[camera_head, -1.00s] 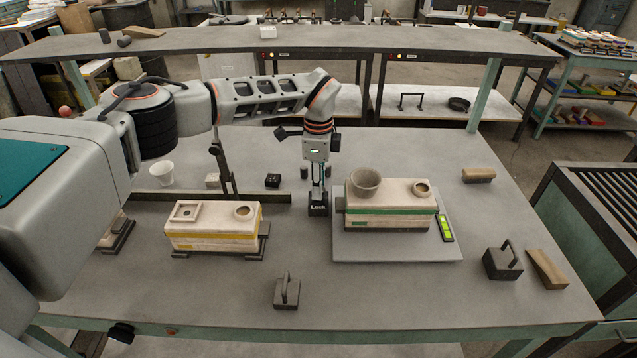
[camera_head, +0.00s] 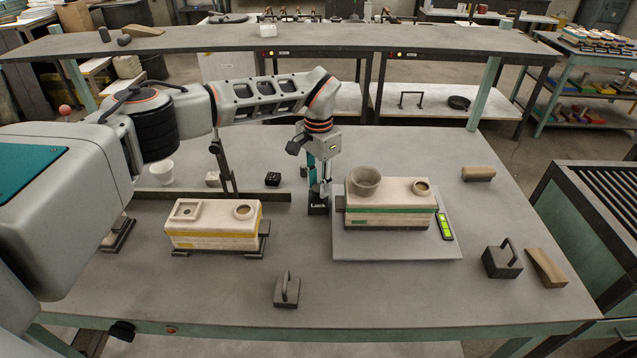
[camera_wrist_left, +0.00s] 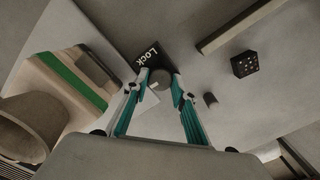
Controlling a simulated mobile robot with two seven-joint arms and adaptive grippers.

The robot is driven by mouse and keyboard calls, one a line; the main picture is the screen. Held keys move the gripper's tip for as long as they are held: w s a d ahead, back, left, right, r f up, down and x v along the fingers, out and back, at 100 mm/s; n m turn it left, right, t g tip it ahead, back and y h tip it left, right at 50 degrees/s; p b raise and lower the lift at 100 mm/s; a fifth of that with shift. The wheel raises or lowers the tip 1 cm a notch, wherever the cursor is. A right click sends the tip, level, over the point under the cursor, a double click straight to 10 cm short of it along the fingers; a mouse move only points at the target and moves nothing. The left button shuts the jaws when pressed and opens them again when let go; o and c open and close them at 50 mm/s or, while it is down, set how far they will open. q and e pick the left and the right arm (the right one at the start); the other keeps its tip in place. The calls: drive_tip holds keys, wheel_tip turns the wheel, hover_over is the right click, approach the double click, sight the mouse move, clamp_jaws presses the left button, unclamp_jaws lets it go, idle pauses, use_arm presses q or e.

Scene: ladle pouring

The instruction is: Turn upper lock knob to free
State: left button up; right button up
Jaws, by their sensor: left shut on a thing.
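A dark block marked "Lock" (camera_head: 318,208) stands on the table just left of the plate with the green-striped mould. It also shows in the wrist view (camera_wrist_left: 148,54). A small round grey knob (camera_wrist_left: 160,79) sits at this block, between my fingertips. My left gripper (camera_head: 319,188) points down over the block. In the wrist view my left gripper (camera_wrist_left: 161,84) is shut on the knob, with one teal-and-grey finger on each side. In the head view the fingers mostly hide the knob. My right gripper is not in view.
The green-striped mould (camera_head: 390,217) with a grey cup (camera_head: 364,181) stands close on the right, on a grey plate (camera_head: 400,248). A yellow-striped mould (camera_head: 212,236) stands left. A small black box (camera_head: 272,180) lies behind. The table front is mostly clear.

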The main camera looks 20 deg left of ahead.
sight(318, 187)
use_arm(q)
drive_tip(key=shift+n, duration=0.6)
drive_tip(key=o, duration=1.1)
wheel_tip(318, 187, up, 12)
